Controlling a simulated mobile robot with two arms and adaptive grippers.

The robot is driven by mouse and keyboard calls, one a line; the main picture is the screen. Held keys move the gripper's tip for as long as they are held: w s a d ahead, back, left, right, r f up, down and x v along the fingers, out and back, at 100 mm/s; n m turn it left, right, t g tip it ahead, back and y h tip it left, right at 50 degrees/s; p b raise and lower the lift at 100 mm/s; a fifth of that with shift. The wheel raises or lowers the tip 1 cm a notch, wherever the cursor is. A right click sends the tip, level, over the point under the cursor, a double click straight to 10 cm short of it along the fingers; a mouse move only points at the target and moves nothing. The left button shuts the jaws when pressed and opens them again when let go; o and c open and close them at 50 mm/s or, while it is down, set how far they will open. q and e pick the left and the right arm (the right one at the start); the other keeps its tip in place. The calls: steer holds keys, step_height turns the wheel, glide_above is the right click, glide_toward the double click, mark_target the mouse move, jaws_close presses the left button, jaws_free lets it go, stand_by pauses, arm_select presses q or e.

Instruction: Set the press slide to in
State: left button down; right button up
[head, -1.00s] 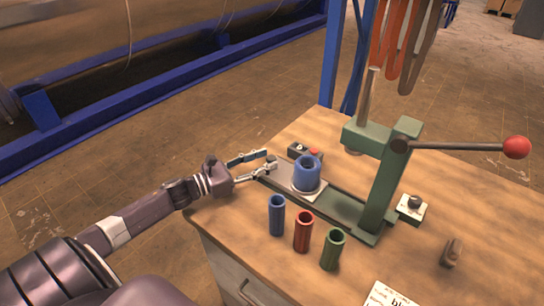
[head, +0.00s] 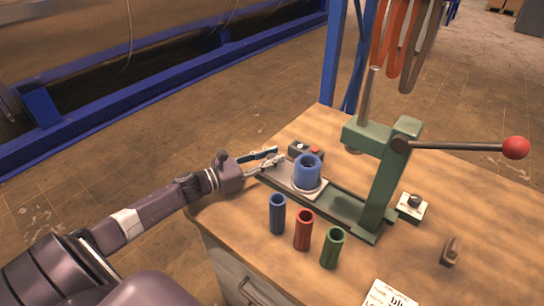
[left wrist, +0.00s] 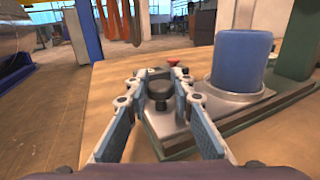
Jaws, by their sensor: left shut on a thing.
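The green arbor press (head: 382,185) stands on the wooden bench. Its press slide (head: 280,178) is a grey plate on the green base rail, reaching out toward my left arm. A blue cup-shaped part (head: 307,172) sits upright on the slide, left of and clear of the ram (head: 355,150). My left gripper (head: 280,158) is at the slide's outer end. In the left wrist view its fingers (left wrist: 158,88) close around the slide's dark knob (left wrist: 158,100). My right gripper is not in view.
Blue (head: 277,213), red (head: 303,230) and green (head: 332,247) sleeves stand in front of the slide. A small box with a red button (head: 315,150) is behind it. The press lever with its red ball (head: 515,147) extends right.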

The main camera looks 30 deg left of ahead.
mark_target(295, 178)
arm_select(q)
steer(key=shift+d, duration=0.1)
steer(key=d, duration=0.7)
steer(key=s+d, duration=0.1)
steer(key=d, duration=0.3)
steer(key=shift+d+p, duration=0.1)
steer(key=shift+p, duration=0.25)
steer(key=c, duration=1.7)
jaws_free()
steer(key=shift+d, duration=0.15)
steer(key=shift+a, duration=0.2)
steer(key=v, duration=1.1)
steer(key=shift+s+a, duration=0.1)
steer(key=shift+s, duration=0.3)
